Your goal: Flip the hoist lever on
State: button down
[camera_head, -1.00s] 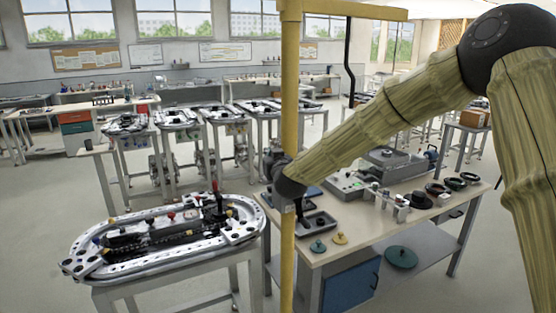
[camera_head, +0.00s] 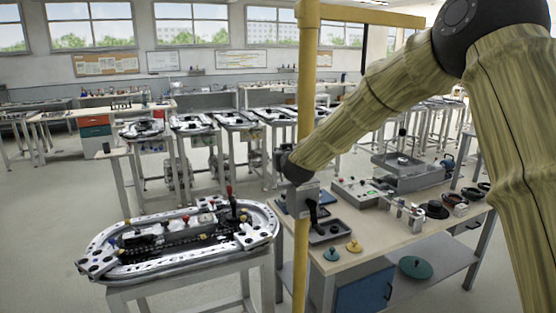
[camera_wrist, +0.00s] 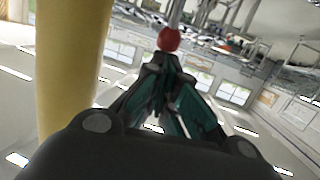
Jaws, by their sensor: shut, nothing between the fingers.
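In the wrist view my gripper (camera_wrist: 160,62) is shut, its dark fingers together and empty. A red ball knob (camera_wrist: 168,39) on a thin grey rod, which looks like the lever's handle, shows right at the fingertips. I cannot tell whether they touch. The yellow hoist post (camera_wrist: 70,70) stands close on the left of that view. In the head view the same post (camera_head: 308,120) rises in front of the workbench, with my dark wrist beside it. A grey block (camera_head: 302,201) with a dark part shows just below; the knob cannot be made out there.
A workbench (camera_head: 440,205) with trays, a grey control box (camera_head: 362,192) and round parts stands right of the post. An oval ring track (camera_head: 180,240) on a stand is at the left. Open floor lies behind the track.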

jog(key=shift+a+f, duration=0.1)
jog(key=shift+f, duration=0.2)
dwell(0.4)
jog(key=s+r+b, duration=0.3)
jog(key=s+r, duration=0.6)
jog(key=s, duration=0.1)
jog(key=shift+s+d+r, duration=0.2)
jog(key=shift+s+d, duration=0.15)
jog(key=shift+d, duration=0.1)
jog(key=shift+w, duration=0.1)
